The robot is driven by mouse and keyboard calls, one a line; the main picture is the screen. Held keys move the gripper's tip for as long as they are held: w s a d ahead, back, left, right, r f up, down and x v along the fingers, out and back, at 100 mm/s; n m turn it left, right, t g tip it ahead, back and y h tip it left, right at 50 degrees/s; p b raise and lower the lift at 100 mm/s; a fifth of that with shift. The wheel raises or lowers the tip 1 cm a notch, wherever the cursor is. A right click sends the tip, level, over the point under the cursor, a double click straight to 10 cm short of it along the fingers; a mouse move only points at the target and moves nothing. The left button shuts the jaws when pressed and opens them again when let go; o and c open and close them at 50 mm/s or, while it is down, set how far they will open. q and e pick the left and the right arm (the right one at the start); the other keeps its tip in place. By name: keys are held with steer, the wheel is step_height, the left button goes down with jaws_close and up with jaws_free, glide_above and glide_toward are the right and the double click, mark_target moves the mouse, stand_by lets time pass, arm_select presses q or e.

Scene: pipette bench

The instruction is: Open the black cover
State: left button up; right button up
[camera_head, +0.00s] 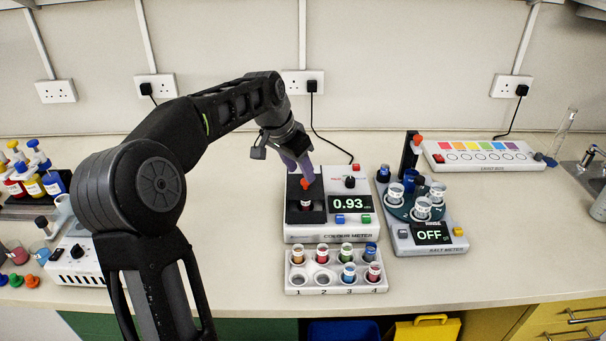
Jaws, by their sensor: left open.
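The colour meter (352,229) stands at the middle of the bench and its display reads 0.93. I cannot tell how far the black cover there is raised. My left gripper (301,174) reaches down from above, open, with its fingers close to the red knob; contact is unclear. The gripper hides the back of the black part. My right gripper is not in view.
A vial rack (335,289) stands in front of the meter. At right, another meter (432,237) reads OFF and has an upright black plate (407,155) with a red knob. A colour-strip box (485,155) lies behind it. Bottles (35,186) stand at far left.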

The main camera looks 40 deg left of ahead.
mark_target(303, 182)
arm_select(q)
steer(key=shift+x, duration=1.7)
steer(key=shift+c, duration=0.4)
jaws_close()
